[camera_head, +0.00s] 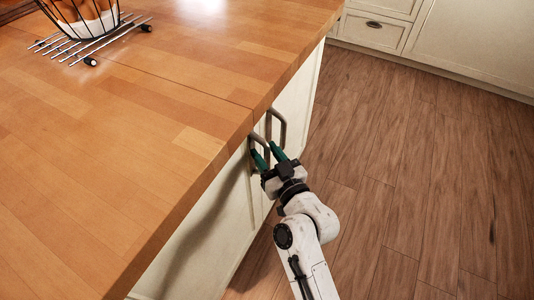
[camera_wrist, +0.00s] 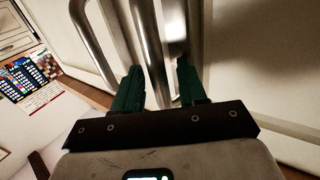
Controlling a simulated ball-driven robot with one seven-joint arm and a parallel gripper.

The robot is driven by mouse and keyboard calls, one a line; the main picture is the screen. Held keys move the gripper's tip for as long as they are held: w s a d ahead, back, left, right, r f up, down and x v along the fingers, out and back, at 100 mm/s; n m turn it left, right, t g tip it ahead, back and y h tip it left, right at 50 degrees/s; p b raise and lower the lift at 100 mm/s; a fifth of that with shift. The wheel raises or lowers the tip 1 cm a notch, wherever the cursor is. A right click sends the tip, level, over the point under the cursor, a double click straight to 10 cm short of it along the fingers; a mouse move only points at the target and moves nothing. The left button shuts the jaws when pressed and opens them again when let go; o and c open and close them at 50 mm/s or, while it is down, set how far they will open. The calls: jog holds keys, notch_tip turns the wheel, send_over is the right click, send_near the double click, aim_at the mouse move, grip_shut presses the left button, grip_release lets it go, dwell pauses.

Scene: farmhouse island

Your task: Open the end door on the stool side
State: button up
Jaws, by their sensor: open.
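The end of the island has cream door panels (camera_head: 299,98) under the worktop, and they look shut. Two metal bar handles stand side by side, a nearer one (camera_head: 258,141) and a farther one (camera_head: 282,124). My gripper (camera_head: 268,154) is open at the handles, its green fingers pointing at them. In the wrist view a handle bar (camera_wrist: 152,48) runs between the two fingers of the gripper (camera_wrist: 158,78); I cannot tell whether they touch it. Another bar (camera_wrist: 92,38) lies left of the fingers. No stool shows, so the stool side cannot be told.
The wooden worktop (camera_head: 130,130) overhangs the doors close to my gripper. A wire basket on a metal rack (camera_head: 90,40) stands on it. The wooden floor (camera_head: 420,180) to the right is clear up to the cream cabinets (camera_head: 470,45) at the back.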

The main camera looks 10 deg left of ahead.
jog(key=shift+c, duration=0.3)
grip_shut()
